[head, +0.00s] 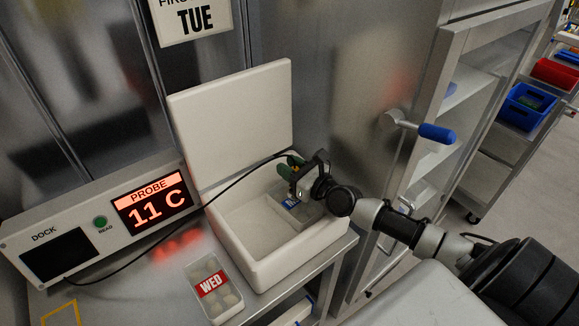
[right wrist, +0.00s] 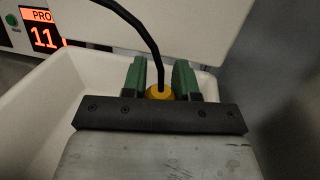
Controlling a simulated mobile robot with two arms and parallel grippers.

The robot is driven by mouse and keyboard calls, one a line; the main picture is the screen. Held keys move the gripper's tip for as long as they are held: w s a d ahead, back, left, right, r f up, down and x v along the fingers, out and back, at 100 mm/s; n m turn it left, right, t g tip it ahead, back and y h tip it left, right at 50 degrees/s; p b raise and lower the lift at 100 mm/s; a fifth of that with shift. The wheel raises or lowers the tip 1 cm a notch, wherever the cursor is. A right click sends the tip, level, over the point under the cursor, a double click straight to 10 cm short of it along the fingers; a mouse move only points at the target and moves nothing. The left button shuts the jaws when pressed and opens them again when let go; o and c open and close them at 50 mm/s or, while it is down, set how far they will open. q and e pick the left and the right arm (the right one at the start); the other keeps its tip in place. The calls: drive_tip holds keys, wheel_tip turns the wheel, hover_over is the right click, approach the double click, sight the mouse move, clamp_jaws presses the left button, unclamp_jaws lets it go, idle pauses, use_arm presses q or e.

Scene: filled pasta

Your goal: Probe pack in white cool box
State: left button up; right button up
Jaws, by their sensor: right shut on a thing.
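The white cool box (head: 228,240) stands open on the bench with its lid (head: 235,120) raised at the back. A clear pack (head: 307,212) with a blue label lies inside at the right, partly hidden by my gripper. My right gripper (head: 290,171) is over that pack, shut on the probe. In the right wrist view, the probe's yellow end (right wrist: 160,92) sits between the green fingers, with a black cable rising from it. The probe's tip is hidden, so I cannot tell whether it touches the pack. My left gripper is not in view.
A pack labelled WED (head: 213,287) lies on the bench in front of the box. The dock unit (head: 100,222) has a READ button and a display (head: 152,205) reading "PROBE 11 C". A sign (head: 195,18) says TUE. A cabinet door (head: 460,110) stands at right.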

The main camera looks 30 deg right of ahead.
wheel_tip(320, 180, up, 6)
drive_tip(key=p, duration=0.4)
drive_tip(key=shift+f, duration=0.25)
drive_tip(key=shift+s+f, duration=0.1)
idle(1.7)
